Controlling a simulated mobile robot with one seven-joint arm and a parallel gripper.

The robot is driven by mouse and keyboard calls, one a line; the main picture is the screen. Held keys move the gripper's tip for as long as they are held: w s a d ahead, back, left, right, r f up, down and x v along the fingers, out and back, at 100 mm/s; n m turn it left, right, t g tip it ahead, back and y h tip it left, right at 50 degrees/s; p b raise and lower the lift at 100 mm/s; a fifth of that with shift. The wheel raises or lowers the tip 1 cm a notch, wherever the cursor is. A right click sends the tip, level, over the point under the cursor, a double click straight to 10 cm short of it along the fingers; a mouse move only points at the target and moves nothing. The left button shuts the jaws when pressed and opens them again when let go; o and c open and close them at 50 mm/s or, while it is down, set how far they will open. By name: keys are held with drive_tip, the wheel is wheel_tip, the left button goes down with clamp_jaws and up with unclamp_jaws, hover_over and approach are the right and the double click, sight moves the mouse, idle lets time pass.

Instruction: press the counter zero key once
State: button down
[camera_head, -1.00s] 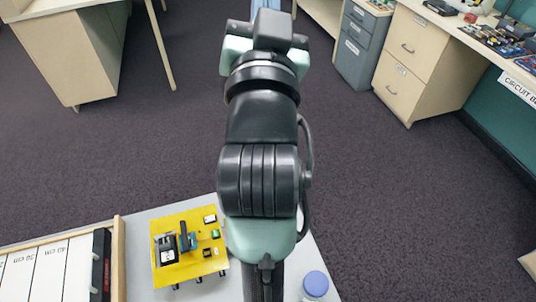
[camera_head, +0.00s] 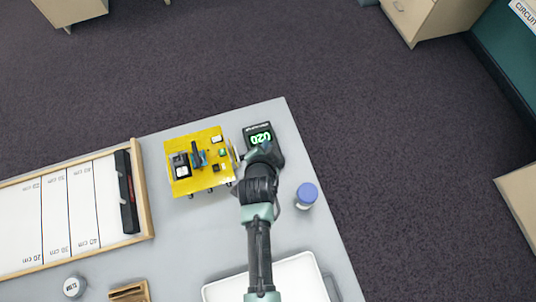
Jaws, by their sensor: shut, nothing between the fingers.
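The counter (camera_head: 260,134) is a small black box with a green lit display, seen upside down and seeming to read 020. It sits near the far right corner of the grey table, just right of the yellow board. My arm reaches up the picture from the bottom edge to the counter. My gripper (camera_head: 262,152) is at the counter's near part, mostly hidden by my own wrist. It is shut and holds nothing. The zero key cannot be made out, and I cannot tell whether the fingertips touch the counter.
A yellow circuit board (camera_head: 207,181) stands close left of my gripper. A blue-capped bottle (camera_head: 306,195) is close right. A white tray (camera_head: 215,292) lies at the near edge. A wooden-framed measuring board (camera_head: 148,210) is at left, with a small jar (camera_head: 74,286) and wooden block (camera_head: 130,292) below.

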idle(0.3)
wheel_tip(320, 180, down, 9)
drive_tip(key=b, duration=0.7)
drive_tip(key=shift+w+r+b, duration=0.1)
drive_tip(key=shift+r+b, duration=0.05)
drive_tip(key=shift+b, duration=0.25)
idle(1.4)
drive_tip(key=shift+f+b, duration=0.4)
drive_tip(key=shift+f, duration=0.05)
drive_tip(key=shift+f+b, duration=0.35)
idle(0.4)
idle(0.3)
drive_tip(key=shift+r+p, duration=0.7)
drive_tip(key=shift+r, duration=0.1)
drive_tip(key=shift+r+p, duration=2.15)
drive_tip(key=shift+r, duration=0.35)
